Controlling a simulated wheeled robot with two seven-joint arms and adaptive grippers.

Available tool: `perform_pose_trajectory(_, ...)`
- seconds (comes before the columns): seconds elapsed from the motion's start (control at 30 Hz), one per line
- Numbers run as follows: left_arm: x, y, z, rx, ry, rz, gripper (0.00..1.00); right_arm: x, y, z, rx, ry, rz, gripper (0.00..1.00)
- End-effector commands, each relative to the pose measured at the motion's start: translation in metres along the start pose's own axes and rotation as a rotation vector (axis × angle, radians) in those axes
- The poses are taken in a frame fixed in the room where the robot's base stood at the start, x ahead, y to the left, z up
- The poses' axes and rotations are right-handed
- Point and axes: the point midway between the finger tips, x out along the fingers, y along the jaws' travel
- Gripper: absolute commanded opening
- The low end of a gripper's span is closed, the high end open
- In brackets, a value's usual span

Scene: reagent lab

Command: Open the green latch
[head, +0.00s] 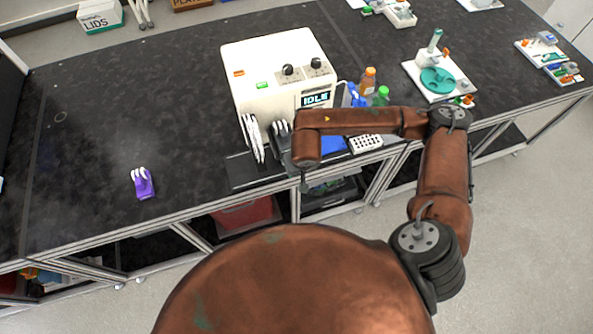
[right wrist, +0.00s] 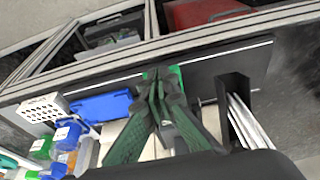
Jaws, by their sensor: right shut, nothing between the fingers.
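In the right wrist view my right gripper (right wrist: 160,82) is shut and empty, its two dark green fingers meeting at the tips. Bright green patches (right wrist: 177,73) show right behind the fingertips, over a dark plate. I cannot tell whether they are the latch, or whether the fingers touch them. In the head view the hand is hidden by my right arm, in front of the white machine (head: 270,56). A small green piece (head: 262,86) sits on the machine's upper front; its function is unclear. My left gripper is not in view.
White plates stand in a dark holder (right wrist: 236,95) close right of my fingers. A blue tray (right wrist: 100,106), a white perforated rack (right wrist: 42,107) and bottles lie to the left. A purple item (head: 143,184) stands on the open left bench.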

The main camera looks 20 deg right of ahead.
Motion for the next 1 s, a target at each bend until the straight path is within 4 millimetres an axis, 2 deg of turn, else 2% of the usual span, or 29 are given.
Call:
perform_pose_trajectory(0.33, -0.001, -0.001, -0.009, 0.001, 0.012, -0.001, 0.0, -0.002, 0.0, -0.001, 0.001, 0.0, 0.0, 0.0)
perform_pose_trajectory(0.77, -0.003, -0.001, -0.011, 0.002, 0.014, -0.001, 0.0, -0.017, 0.001, -0.005, 0.001, 0.0, 0.001, 0.0)
perform_pose_trajectory(0.87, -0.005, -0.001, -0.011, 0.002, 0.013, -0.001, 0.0, -0.023, 0.001, -0.008, 0.001, 0.002, 0.002, 0.0)
perform_pose_trajectory(1.0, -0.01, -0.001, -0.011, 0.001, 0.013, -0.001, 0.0, -0.043, 0.001, -0.017, 0.003, 0.004, 0.001, 0.0)
